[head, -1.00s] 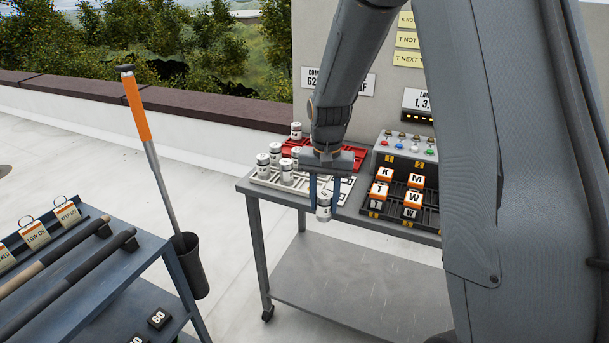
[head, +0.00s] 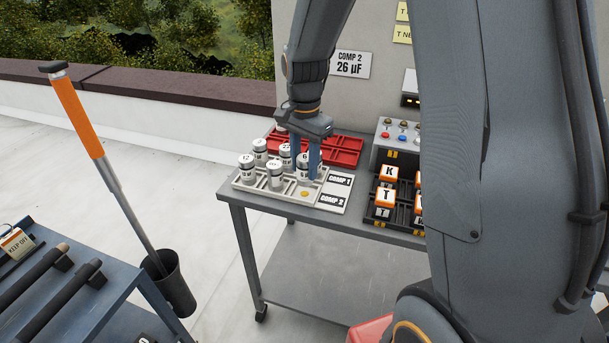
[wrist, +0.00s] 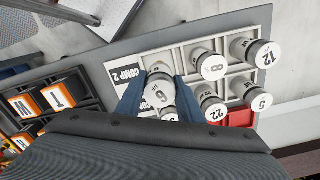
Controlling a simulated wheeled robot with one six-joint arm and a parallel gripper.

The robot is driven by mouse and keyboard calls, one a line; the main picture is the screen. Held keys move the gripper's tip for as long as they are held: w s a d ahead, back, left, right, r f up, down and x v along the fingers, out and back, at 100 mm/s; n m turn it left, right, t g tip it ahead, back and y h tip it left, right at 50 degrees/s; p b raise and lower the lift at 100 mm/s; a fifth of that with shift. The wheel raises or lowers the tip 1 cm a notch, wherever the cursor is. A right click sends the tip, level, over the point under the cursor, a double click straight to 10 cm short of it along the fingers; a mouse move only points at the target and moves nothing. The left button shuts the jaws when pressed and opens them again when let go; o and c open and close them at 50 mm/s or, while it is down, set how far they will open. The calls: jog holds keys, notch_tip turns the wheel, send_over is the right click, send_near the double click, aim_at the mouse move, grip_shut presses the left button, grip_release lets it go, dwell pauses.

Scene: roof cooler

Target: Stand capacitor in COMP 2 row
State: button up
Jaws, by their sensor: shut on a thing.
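My gripper (head: 308,172) is shut on a white-topped capacitor marked 6 (wrist: 159,93), held upright with its marked top up. It is at the label end of the pale tray (head: 325,206), beside the COMP 1 and COMP 2 labels. In the wrist view the COMP 2 label (wrist: 126,73) lies left of the fingers. Capacitors marked 8 (wrist: 212,66) and 12 (wrist: 265,54) stand in the COMP 2 row. Capacitors marked 22 (wrist: 214,109) and 5 (wrist: 260,100) stand in the other row. I cannot tell whether the held capacitor touches the tray.
A red tray (head: 345,152) lies behind the pale one. A rack of orange lettered blocks (head: 388,174) and a panel with knobs (head: 396,135) stand to the right. A yellow disc (head: 304,193) shows in the tray's front row. The wall sign (head: 350,64) reads COMP 2 26 µF.

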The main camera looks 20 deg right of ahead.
aim_at(305, 176)
jog(key=shift+f+p, duration=0.35)
jog(key=shift+f, duration=1.6)
jog(key=shift+f, duration=0.1)
jog(key=o, duration=1.1)
notch_tip(305, 176, up, 12)
jog(key=shift+f+b, duration=0.25)
jog(key=shift+b, duration=1)
jog(key=shift+s+r, duration=0.1)
jog(key=shift+r, duration=0.1)
jog(key=s+f+n, duration=0.4)
jog(key=s+n, duration=0.2)
jog(key=s, duration=0.2)
jog(key=s+f+n, duration=0.4)
jog(key=s+n, duration=0.1)
jog(key=s, duration=0.4)
jog(key=shift+f+n+t, duration=0.35)
jog(key=shift+n+t, duration=0.05)
